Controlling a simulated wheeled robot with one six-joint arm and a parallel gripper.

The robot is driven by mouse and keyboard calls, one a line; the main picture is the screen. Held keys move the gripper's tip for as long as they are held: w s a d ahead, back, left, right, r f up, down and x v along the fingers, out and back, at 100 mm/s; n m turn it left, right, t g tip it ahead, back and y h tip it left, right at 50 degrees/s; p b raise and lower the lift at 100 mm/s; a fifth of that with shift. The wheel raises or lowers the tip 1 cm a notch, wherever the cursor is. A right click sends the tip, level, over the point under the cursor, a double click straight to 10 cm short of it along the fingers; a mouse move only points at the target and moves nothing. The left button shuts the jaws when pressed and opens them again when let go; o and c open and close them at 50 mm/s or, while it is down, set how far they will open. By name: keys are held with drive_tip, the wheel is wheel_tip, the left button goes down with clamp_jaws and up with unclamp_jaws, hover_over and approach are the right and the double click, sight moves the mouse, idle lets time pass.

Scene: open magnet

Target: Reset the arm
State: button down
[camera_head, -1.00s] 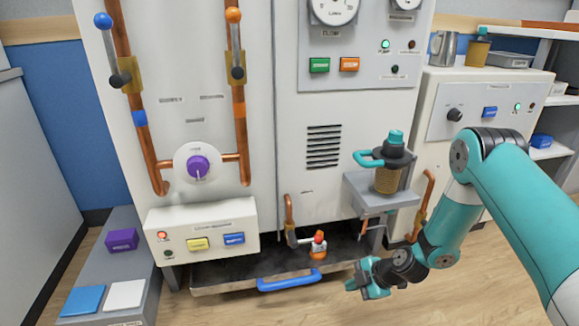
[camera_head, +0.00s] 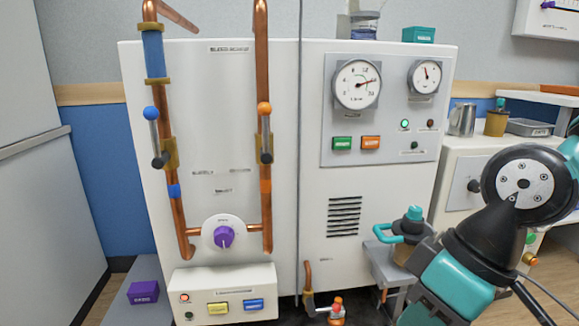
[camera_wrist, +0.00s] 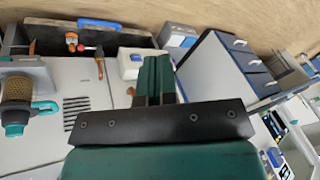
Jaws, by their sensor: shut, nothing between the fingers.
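My gripper (camera_wrist: 158,79) shows in the wrist view with its two dark green fingers close together, shut and empty. It is in front of the white machine, and nothing touches the fingertips. In the head view my arm's teal and black links fill the lower right, and the gripper itself cannot be made out there.
The white machine cabinet (camera_head: 388,208) stands ahead with gauges, buttons and copper pipes. A teal-handled pot (camera_head: 408,228) on a grey shelf is close left of my arm. A metal jug (camera_head: 462,119) stands on the bench behind. Open floor lies beyond the machine in the wrist view.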

drive_tip(key=s+r+m+p, duration=0.1)
drive_tip(key=s+r+m, duration=0.1)
drive_tip(key=s+r, duration=0.15)
wheel_tip(320, 180, up, 36)
drive_tip(key=p, duration=3.7)
drive_tip(key=shift+s+d+r, duration=0.15)
drive_tip(key=shift+d, duration=0.25)
